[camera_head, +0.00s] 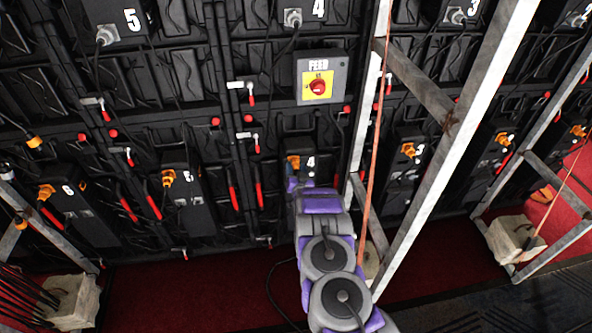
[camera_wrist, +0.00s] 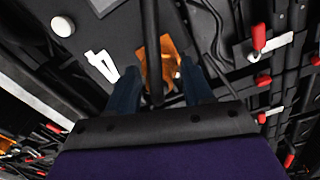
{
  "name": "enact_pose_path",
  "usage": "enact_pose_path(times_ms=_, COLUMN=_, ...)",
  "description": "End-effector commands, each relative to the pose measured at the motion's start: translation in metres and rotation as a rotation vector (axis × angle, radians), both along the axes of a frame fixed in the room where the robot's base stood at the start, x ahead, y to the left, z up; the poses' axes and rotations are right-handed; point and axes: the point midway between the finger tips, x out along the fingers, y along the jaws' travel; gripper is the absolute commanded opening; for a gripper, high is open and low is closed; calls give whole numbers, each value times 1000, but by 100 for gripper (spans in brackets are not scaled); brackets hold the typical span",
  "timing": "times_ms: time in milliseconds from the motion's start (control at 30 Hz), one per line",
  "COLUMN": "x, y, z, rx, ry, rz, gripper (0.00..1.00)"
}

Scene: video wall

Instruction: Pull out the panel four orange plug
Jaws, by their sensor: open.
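The panel four orange plug (camera_head: 293,162) shows in the head view just beyond the end of my arm, on the black panel marked 4 (camera_head: 312,172). In the wrist view the orange plug (camera_wrist: 172,62) lies ahead, between the two dark fingers of my gripper (camera_wrist: 160,88). A dark cable runs down in front of it. The fingers are open, one on each side of the plug; I cannot tell whether they touch it. The white number 4 (camera_wrist: 102,66) is left of the plug in the wrist view. My arm hides the lower part of panel four in the head view.
A FEED box with a red knob (camera_head: 318,86) is above panel four. Metal frame posts (camera_head: 455,140) and an orange strap (camera_head: 372,150) stand close right of my arm. Other orange plugs sit on panel five (camera_head: 168,178) and panel three (camera_head: 408,149). Red-handled latches (camera_wrist: 260,40) are nearby.

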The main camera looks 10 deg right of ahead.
Motion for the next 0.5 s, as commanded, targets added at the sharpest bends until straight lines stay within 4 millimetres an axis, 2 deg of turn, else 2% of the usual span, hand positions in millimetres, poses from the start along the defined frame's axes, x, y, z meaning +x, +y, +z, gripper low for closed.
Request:
enact_pose_path(times_ms=67, x=0, y=0, z=0, rx=0, ry=0, rz=0, gripper=50)
enact_pose_path(times_ms=500, x=0, y=0, z=0, rx=0, ry=0, rz=0, gripper=8)
